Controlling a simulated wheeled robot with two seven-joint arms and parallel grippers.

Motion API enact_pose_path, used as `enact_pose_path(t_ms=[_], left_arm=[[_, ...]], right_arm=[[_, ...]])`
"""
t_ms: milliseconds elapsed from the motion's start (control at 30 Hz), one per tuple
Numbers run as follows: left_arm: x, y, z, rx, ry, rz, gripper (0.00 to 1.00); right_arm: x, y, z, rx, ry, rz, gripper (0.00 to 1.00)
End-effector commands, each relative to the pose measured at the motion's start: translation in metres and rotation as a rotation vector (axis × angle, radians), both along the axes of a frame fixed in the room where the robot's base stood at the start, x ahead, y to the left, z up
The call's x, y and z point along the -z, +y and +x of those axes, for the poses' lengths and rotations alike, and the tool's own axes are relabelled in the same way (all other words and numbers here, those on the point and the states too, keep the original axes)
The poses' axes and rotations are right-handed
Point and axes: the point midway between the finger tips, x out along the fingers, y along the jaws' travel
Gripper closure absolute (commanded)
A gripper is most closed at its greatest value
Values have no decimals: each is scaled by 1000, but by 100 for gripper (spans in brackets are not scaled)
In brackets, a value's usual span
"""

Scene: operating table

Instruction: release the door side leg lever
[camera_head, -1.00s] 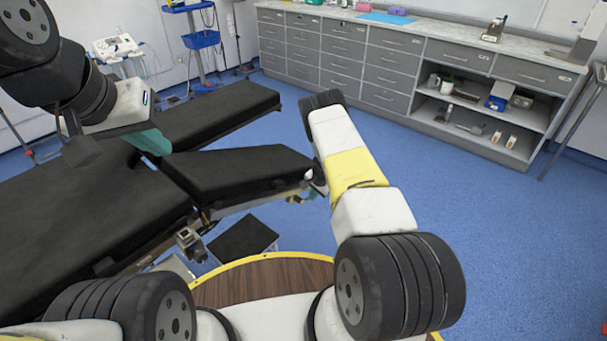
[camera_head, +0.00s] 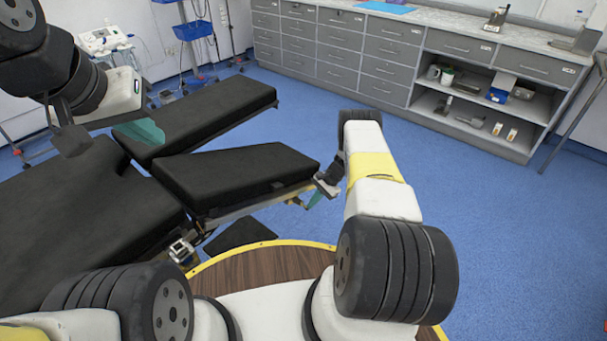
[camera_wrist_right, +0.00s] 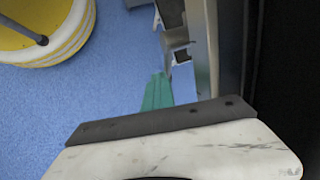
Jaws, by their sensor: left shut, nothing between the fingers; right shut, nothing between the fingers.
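The black near leg section (camera_head: 240,172) of the operating table has a metal side rail with small fittings (camera_head: 292,200) below its right end. I cannot tell for sure which fitting is the lever. My right gripper (camera_head: 315,198) is at that end, shut and empty, with its teal finger showing. In the right wrist view, the teal finger (camera_wrist_right: 157,92) is beside a grey metal bracket (camera_wrist_right: 176,40) and a blue-grey block (camera_wrist_right: 184,82); contact is unclear. My left gripper (camera_head: 140,132) is shut and empty over the table, near the far leg section (camera_head: 210,112).
The table's main black section (camera_head: 75,195) fills the left. A clamp (camera_head: 182,250) sits on its near side. Grey cabinets (camera_head: 340,55) line the back wall. Blue floor (camera_head: 470,210) is clear to the right.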

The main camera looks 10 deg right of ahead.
Motion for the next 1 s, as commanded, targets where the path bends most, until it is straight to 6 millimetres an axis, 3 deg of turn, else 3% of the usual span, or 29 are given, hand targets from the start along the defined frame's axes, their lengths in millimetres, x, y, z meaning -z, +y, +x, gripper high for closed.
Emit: enact_pose_path(t_ms=[1000], left_arm=[[0, 0, 0, 0, 0, 0, 100]], right_arm=[[13, 7, -4, 1, -4, -1, 100]])
